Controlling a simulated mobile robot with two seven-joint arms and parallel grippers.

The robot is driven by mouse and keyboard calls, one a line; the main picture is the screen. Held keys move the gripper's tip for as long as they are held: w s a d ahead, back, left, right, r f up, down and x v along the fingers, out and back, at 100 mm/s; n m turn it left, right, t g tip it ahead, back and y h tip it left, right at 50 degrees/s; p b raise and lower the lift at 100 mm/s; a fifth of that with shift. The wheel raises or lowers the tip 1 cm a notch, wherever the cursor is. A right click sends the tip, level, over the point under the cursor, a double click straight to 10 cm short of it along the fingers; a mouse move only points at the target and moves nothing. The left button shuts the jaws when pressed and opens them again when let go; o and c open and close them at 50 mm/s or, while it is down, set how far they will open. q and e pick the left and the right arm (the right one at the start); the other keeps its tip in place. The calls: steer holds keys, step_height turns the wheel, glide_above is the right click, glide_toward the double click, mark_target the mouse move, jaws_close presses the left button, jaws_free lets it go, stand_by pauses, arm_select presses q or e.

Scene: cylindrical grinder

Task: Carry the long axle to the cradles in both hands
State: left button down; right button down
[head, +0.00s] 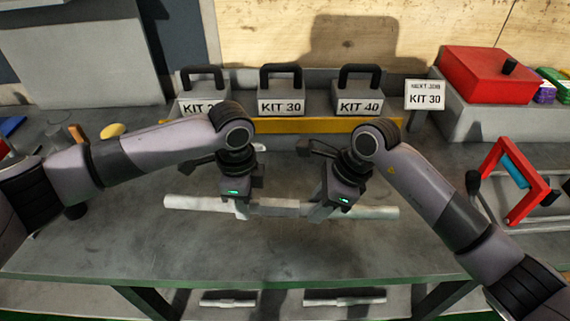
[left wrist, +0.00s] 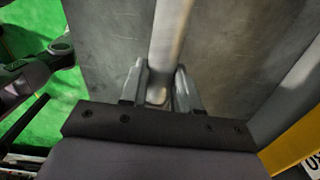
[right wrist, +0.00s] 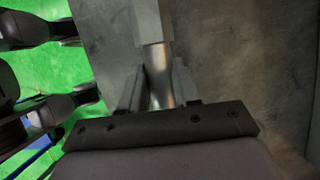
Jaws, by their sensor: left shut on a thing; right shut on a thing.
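The long axle (head: 280,208) is a pale grey stepped shaft with a thicker middle, lying left to right across the head view over the bench. My left gripper (head: 241,210) is shut on it left of the thick middle; the axle (left wrist: 170,40) also runs between the fingers in the left wrist view. My right gripper (head: 322,212) is shut on it right of the thick middle, and the right wrist view shows the axle (right wrist: 158,80) between the fingers. Both axle ends stick out past the grippers. It looks about level. I cannot make out the cradles for certain.
Kit weights (head: 282,105) with black handles stand at the back behind a yellow strip (head: 290,125). A sign reading KIT 30 (head: 425,98) and a red box (head: 490,75) are at back right. A red frame (head: 520,185) stands at the right. The grey bench top (head: 130,220) is clear in front.

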arm_select(q)
steer(key=shift+w+r, duration=0.1)
steer(key=shift+r, duration=0.15)
arm_select(e)
steer(key=shift+w+r, duration=0.1)
steer(key=shift+r, duration=0.2)
